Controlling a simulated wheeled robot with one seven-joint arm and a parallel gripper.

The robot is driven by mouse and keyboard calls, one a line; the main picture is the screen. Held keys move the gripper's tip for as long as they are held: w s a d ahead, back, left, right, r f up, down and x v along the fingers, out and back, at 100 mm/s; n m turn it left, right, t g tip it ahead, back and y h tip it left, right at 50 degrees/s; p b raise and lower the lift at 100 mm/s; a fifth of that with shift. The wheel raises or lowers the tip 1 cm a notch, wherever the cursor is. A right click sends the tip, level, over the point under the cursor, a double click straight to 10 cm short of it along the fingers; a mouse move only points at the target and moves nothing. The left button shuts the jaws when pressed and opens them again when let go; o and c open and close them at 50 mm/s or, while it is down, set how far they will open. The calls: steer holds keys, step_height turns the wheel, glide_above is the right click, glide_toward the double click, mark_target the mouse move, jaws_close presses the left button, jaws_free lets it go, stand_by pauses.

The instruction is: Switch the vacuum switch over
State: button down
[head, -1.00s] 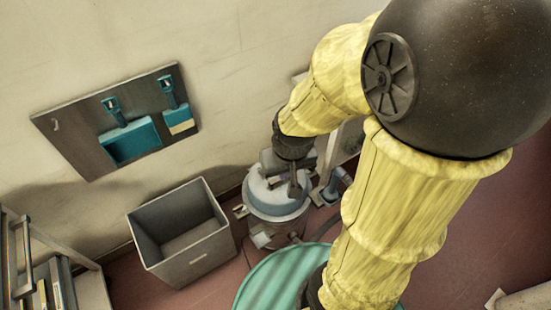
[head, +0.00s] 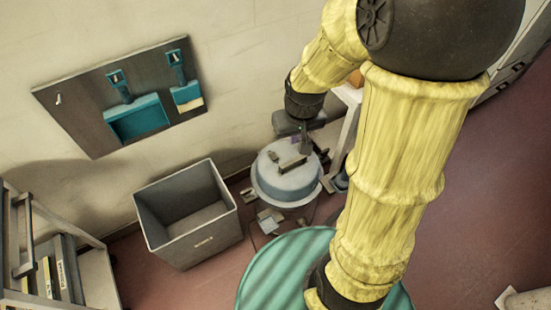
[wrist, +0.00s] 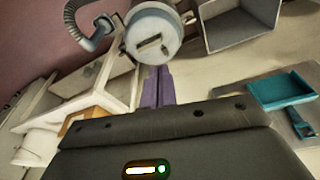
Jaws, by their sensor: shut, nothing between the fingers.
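The vacuum (head: 283,186) is a round pale grey canister with a domed lid, standing on the floor by the wall. It also shows at the top of the wrist view (wrist: 152,40). A dark bar-like handle (head: 292,164) lies across its lid, with a small dark piece (head: 273,157) beside it. I cannot tell whether that piece is the switch, or which way the switch is set. My gripper (head: 305,151) is at the lid's far edge in the head view. In the wrist view its purple fingers (wrist: 157,70) are together and empty, pointing toward the vacuum. Contact cannot be judged.
A grey open bin (head: 188,232) stands left of the vacuum. A teal ribbed drum (head: 265,270) is in front of it. A dark wall panel (head: 75,117) holds teal holders. A ribbed hose (wrist: 88,42) curves beside the vacuum. Red floor at the right is open.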

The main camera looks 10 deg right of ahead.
steer(key=w+d+f+n+b, duration=0.1)
steer(key=w+f+n+b, duration=0.1)
steer(key=w+f+b, duration=1.3)
steer(key=w+f, duration=0.6)
steer(key=f, duration=0.5)
steer(key=shift+w+n+y, duration=0.25)
steer(key=shift+n+y, duration=0.05)
steer(key=shift+y, duration=0.1)
steer(key=shift+f, duration=0.1)
steer(key=b, duration=0.2)
glide_toward(275, 159)
steer(key=x, duration=0.2)
steer(key=w+x, duration=0.1)
steer(key=x, duration=0.2)
steer(key=shift+w+f, duration=0.1)
steer(key=shift+f, duration=0.55)
steer(key=shift+s+d+f, duration=0.1)
steer(key=shift+s+f, duration=0.15)
steer(key=shift+f, duration=0.25)
